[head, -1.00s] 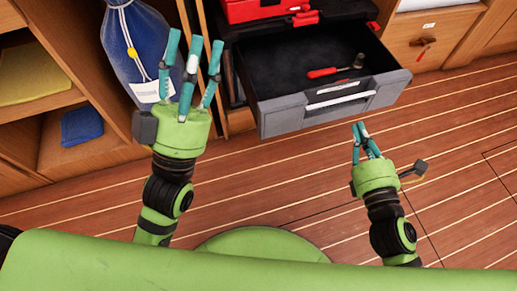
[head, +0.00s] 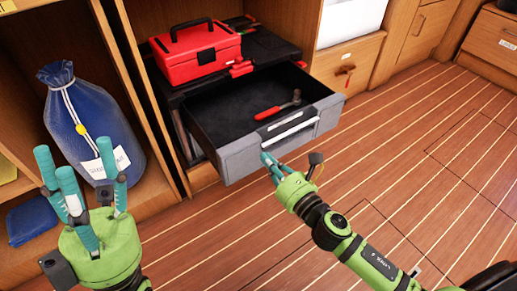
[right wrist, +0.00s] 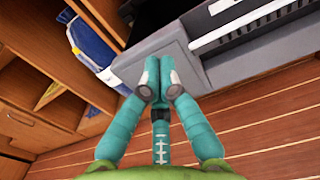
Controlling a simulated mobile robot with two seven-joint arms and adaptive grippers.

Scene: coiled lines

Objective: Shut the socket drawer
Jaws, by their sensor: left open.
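The socket drawer (head: 232,156) stands open, pulled out of a black cabinet, with a grey front and a pale handle strip. Inside it lies a red-handled tool (head: 277,105). My right gripper (head: 267,160) is at the lower front of the drawer; in the right wrist view the gripper (right wrist: 160,75) has its fingers closed together, with nothing between them. The tips overlap the grey front (right wrist: 165,48) left of the handle strip; whether they touch it I cannot tell. My left gripper (head: 76,172) is open and empty, in front of the shelves at left.
A red toolbox (head: 195,52) sits on the black cabinet top. A blue sack (head: 88,115) and a folded blue cloth (head: 42,217) are on the left shelves. A wooden drawer (head: 345,65) is at right. The plank floor at right is clear.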

